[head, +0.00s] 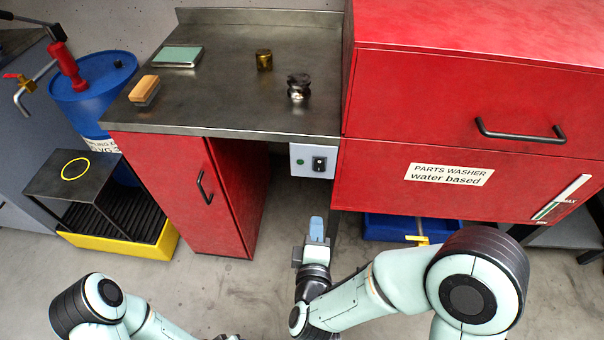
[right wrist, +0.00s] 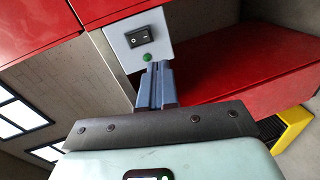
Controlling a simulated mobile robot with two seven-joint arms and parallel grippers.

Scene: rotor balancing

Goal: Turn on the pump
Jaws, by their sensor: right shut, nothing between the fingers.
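A light grey switch box (head: 306,160) is fixed under the front edge of the metal worktop, beside the red parts washer (head: 420,120). It carries a black rocker switch (head: 319,164) and a round green light or button (head: 300,161). In the right wrist view the rocker switch (right wrist: 138,38) and green dot (right wrist: 147,57) show clearly, just beyond my fingertips. My right gripper (head: 316,228) is shut and empty, below the box in the head view. Its blue-grey fingers (right wrist: 157,80) point toward the box and look apart from it. My left arm shows at bottom left; its gripper is not visible.
On the worktop (head: 225,80) lie a brush (head: 145,90), a pale green-topped flat item (head: 180,56), a brass cylinder (head: 264,60) and a metal part (head: 299,88). A blue drum (head: 95,85) stands left. Open floor lies below the switch box.

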